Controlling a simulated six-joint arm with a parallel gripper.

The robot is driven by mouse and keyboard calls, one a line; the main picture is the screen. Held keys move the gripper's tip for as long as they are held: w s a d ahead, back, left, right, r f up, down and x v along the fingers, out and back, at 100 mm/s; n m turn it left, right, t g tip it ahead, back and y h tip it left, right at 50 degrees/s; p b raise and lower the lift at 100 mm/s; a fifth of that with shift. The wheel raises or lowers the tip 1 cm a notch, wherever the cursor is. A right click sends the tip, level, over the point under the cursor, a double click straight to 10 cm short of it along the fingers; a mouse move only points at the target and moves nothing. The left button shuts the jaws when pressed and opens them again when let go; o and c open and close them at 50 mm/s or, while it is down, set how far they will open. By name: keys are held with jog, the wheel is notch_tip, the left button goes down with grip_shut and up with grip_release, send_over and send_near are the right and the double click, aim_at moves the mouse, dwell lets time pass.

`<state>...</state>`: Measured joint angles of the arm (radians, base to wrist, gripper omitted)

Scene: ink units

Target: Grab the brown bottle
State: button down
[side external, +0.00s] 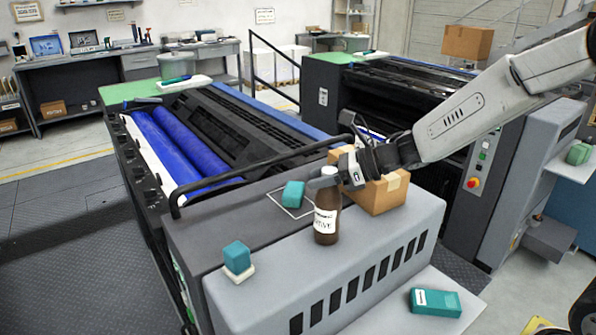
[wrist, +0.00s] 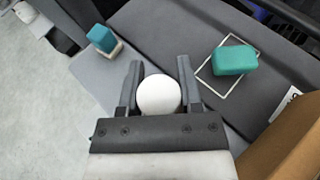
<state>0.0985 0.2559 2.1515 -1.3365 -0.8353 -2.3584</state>
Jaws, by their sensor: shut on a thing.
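The brown bottle (side external: 326,221) stands upright on the grey machine top in the side view, with a white label on its front and a white cap (side external: 329,176). In the wrist view the round white cap (wrist: 158,96) is seen from above, between the two fingers. My gripper (side external: 332,182) comes in from the right at the top of the bottle, and it also shows in the wrist view (wrist: 158,84). It is shut on the bottle at its upper end. The bottle's base appears to be on the machine top. The exact finger contact is partly hidden.
A cardboard box (side external: 384,192) stands close behind the bottle, under my wrist. A teal block (side external: 293,194) lies within a white square outline (side external: 274,203). Another teal block (side external: 237,256) sits on a pale base at the front left. A teal box (side external: 435,302) lies on the lower shelf.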

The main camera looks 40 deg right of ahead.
jog(key=shift+r, duration=0.2)
dwell(0.5)
notch_tip(320, 180, up, 10)
dwell(0.6)
jog(key=shift+a+f, duration=0.1)
dwell(0.4)
